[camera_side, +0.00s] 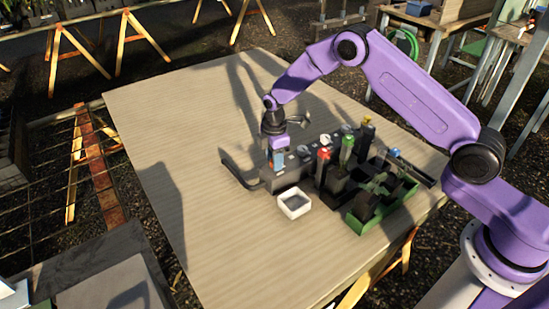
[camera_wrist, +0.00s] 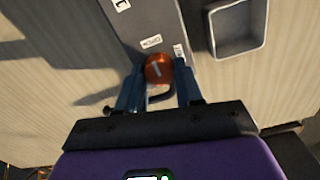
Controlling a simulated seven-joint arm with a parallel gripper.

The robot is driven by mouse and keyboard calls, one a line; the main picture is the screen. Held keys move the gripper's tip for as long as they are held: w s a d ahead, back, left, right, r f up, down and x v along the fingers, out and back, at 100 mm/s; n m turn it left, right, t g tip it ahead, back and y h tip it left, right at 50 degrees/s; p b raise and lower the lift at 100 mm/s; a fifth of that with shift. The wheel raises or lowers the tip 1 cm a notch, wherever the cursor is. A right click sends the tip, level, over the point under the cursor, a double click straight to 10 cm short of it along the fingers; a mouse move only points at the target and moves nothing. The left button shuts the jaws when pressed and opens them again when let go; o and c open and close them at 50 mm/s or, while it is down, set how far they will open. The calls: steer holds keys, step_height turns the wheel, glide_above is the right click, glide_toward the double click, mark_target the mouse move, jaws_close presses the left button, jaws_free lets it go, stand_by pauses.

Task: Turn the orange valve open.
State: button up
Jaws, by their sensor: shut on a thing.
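The orange valve (camera_wrist: 158,69) shows in the wrist view as a round knob with a pale mark on top. It sits at the end of a dark grey panel, beside small white labels, one of which seems to read "OPEN" (camera_wrist: 151,42). My gripper (camera_wrist: 158,84) has one blue finger on each side of the knob and is shut on it. In the side view my gripper (camera_side: 277,160) points down at the left end of the dark panel (camera_side: 285,180). The valve itself is hidden there behind the fingers.
A small white open box (camera_side: 294,203) stands in front of the panel. A green tray (camera_side: 383,222) with dark dividers is to the right. Tubes with red (camera_side: 324,153), green and yellow tops stand between. The table's left side (camera_side: 160,130) is clear.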

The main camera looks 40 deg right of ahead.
stand_by(0.3)
steer(key=o, duration=1)
steer(key=shift+o, duration=0.2)
step_height(320, 180, up, 18)
steer(key=shift+f, duration=0.25)
